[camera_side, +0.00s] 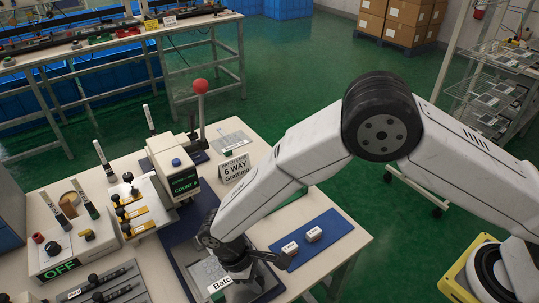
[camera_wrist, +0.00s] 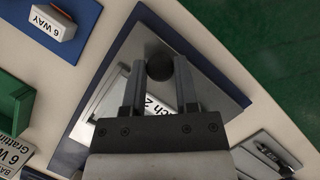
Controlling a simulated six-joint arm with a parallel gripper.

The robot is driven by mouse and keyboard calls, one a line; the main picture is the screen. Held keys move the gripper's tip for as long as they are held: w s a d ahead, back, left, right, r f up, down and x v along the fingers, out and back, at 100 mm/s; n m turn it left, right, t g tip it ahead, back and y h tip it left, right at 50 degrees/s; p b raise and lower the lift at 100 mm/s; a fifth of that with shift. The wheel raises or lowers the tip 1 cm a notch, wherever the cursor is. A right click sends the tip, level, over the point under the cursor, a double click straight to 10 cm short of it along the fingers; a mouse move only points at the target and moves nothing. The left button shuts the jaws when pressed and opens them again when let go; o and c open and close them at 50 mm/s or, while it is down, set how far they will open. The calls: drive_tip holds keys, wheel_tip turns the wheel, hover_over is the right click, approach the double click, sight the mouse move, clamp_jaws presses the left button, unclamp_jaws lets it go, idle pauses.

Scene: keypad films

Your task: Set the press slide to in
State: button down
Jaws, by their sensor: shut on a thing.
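In the wrist view, a grey metal plate (camera_wrist: 215,80), which looks like the press slide, lies on a dark blue base (camera_wrist: 92,102). A round black knob (camera_wrist: 158,69) stands on the plate. My gripper (camera_wrist: 159,70) has its two fingers on either side of the knob and is shut on it. A white label (camera_wrist: 155,104) reading "…ch 2" lies partly hidden between the fingers. In the side view my gripper (camera_side: 250,272) is low over the plate, and the knob is hidden. The press (camera_side: 172,168) with a "COUNT" display and a red-ball lever (camera_side: 200,87) stands behind it.
A "6 WAY" sign (camera_side: 235,167) stands behind. Left are a control box (camera_side: 75,245) reading "OFF" and a grey tray (camera_side: 100,285) with black-knobbed parts.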

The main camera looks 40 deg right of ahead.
drive_tip(key=shift+w+a, duration=0.1)
drive_tip(key=shift+w, duration=0.1)
drive_tip(key=w, duration=0.8)
drive_tip(key=shift+a, duration=0.1)
drive_tip(key=shift+w+r, duration=0.1)
drive_tip(key=shift+w, duration=0.75)
drive_tip(key=shift+c, duration=2.3)
unclamp_jaws()
drive_tip(key=shift+w, duration=0.1)
drive_tip(key=shift+o, duration=0.3)
drive_tip(key=v, duration=0.7)
drive_tip(key=shift+r, duration=0.35)
